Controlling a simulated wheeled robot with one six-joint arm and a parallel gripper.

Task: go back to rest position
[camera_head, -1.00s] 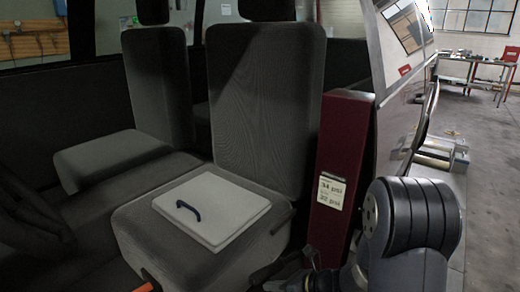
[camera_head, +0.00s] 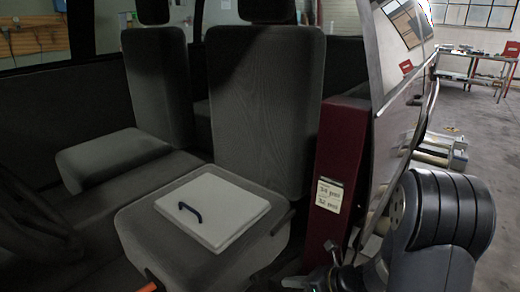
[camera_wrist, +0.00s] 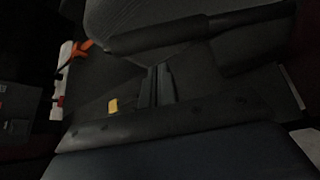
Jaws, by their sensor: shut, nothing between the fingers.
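My gripper (camera_wrist: 158,72) shows in the wrist view as two dark fingers close together, shut and empty. It is over the dark, dim sill and seat edge of the vehicle. In the head view my dark grey arm stands at the lower right, beside the open door side of the vehicle, and the fingers cannot be made out there.
A dark red door pillar (camera_head: 340,150) with a white label (camera_head: 329,194) stands between the seat and my arm. An orange strap or buckle (camera_wrist: 70,58) and a small yellow item (camera_wrist: 113,105) show in the wrist view. Open floor and a workbench (camera_head: 475,55) lie at right.

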